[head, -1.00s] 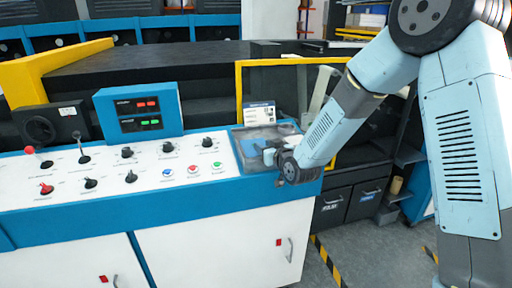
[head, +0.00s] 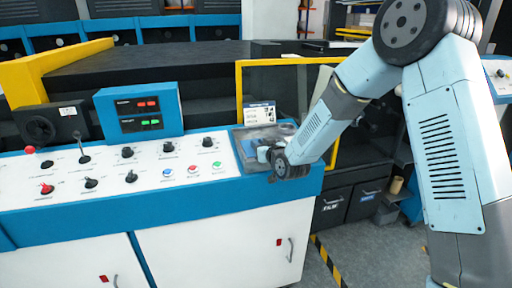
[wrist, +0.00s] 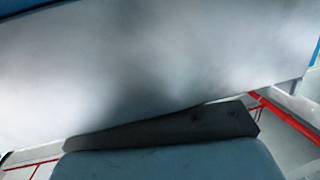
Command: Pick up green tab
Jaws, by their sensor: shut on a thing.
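My gripper (head: 264,153) is low over the grey tray (head: 246,163) at the right end of the control console. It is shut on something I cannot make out. In the wrist view a dark grey finger (wrist: 165,129) lies across the lower middle, with a large blurred pale grey surface (wrist: 150,65) close in front of it. I see no green tab clearly in either view; it may be hidden by my gripper or wrist.
The white console panel (head: 60,203) with knobs, levers and buttons lies left of the tray. A blue display box (head: 140,111) stands behind it. A yellow frame (head: 240,85) and a small label card (head: 259,113) rise behind the tray. Open floor shows at lower right.

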